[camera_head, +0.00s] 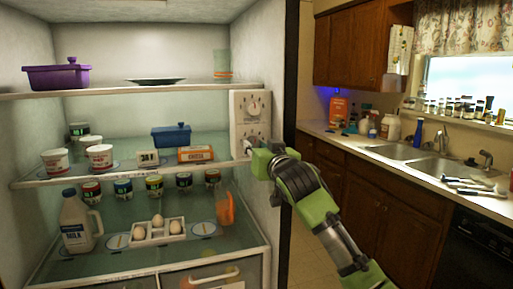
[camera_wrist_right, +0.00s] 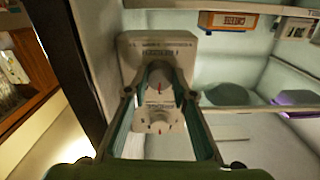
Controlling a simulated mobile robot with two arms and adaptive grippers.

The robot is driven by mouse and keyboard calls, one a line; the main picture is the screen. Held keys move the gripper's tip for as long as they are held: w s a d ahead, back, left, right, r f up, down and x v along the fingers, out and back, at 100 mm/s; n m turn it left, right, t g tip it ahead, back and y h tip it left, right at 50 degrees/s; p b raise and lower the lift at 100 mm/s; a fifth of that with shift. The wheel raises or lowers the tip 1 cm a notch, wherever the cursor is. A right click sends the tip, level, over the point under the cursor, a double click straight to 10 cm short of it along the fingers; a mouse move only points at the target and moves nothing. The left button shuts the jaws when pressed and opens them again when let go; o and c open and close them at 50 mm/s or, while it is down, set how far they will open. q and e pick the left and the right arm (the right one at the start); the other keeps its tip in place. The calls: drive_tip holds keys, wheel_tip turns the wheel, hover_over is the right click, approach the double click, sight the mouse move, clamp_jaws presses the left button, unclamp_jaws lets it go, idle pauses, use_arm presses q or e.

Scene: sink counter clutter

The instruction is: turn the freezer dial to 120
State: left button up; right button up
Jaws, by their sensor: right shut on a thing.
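A white control panel (camera_head: 236,108) is fixed to the right inner wall of the open fridge. Its upper dial (camera_head: 253,107) is round with small marks around it and is uncovered. My green right gripper (camera_head: 250,152) is at the lower dial and hides most of it in the head view. The right wrist view looks at the panel upside down. There the right gripper's (camera_wrist_right: 158,92) fingers are shut on the lower dial (camera_wrist_right: 158,74), one on each side. The other dial (camera_wrist_right: 160,122) shows between the fingers, free. The panel's lettering is too small to read surely. My left gripper is not in view.
Fridge shelves hold a purple pot (camera_head: 56,77), a blue dish (camera_head: 171,136), an orange box (camera_head: 196,154), a milk jug (camera_head: 76,222), eggs (camera_head: 158,220) and several cups and jars. A sink counter (camera_head: 350,145) stands to the right.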

drive_tip(key=m+p, duration=0.1)
drive_tip(key=m, duration=0.2)
drive_tip(key=shift+a+m, duration=0.1)
drive_tip(key=shift+m, duration=0.3)
drive_tip(key=shift+m+p, duration=0.85)
drive_tip(key=shift+m, duration=0.65)
drive_tip(key=o, duration=1.1)
drive_tip(key=v, duration=1.2)
